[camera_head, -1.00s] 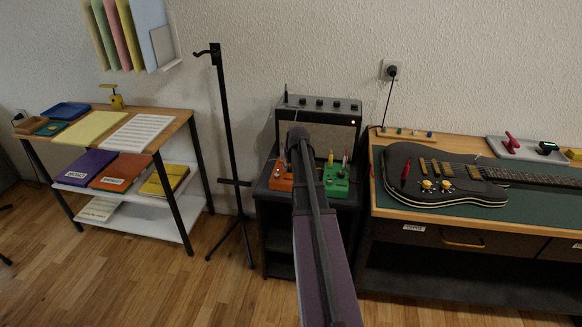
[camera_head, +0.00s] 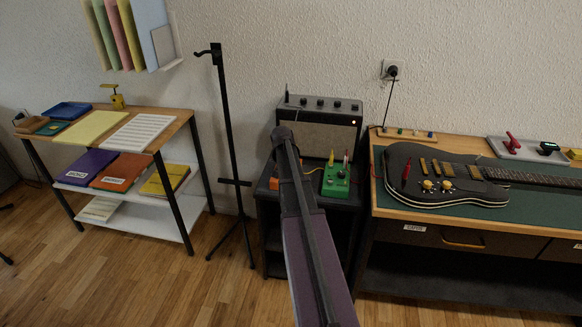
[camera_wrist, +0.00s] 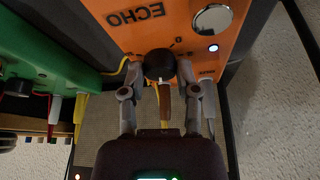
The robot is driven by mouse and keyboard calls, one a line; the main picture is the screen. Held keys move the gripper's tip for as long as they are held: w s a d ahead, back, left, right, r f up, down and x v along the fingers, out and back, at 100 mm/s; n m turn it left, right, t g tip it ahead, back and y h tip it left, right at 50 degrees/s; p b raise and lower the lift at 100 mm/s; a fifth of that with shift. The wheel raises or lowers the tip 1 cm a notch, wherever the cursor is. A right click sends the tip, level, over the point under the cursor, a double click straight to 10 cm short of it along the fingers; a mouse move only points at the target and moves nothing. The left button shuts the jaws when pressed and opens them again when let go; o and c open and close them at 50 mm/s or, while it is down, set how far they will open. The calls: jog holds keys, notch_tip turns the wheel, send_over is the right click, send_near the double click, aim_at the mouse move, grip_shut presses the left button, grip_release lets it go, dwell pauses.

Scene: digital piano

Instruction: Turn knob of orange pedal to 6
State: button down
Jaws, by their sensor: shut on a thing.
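The orange pedal (camera_wrist: 225,55), labelled ECHO, fills the top of the wrist view, upside down. Its round black knob (camera_wrist: 160,64) is near the middle, with small dial marks around it. My gripper (camera_wrist: 160,73) is shut on this knob, one finger on each side. The knob's pointer and the number it stands at cannot be read. In the head view only a sliver of the orange pedal (camera_head: 273,184) shows beside my arm, and my gripper is hidden.
A green pedal (camera_head: 337,181) with plugged cables stands close to the right on the black stand. An amplifier (camera_head: 318,125) is behind. A dark guitar (camera_head: 440,178) lies on the table further right. A black upright stand (camera_head: 230,140) is to the left.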

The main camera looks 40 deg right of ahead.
jog(key=shift+a+m, duration=0.1)
jog(key=shift+m, duration=0.4)
jog(key=shift+c, duration=1.7)
grip_release()
jog(key=shift+g, duration=0.3)
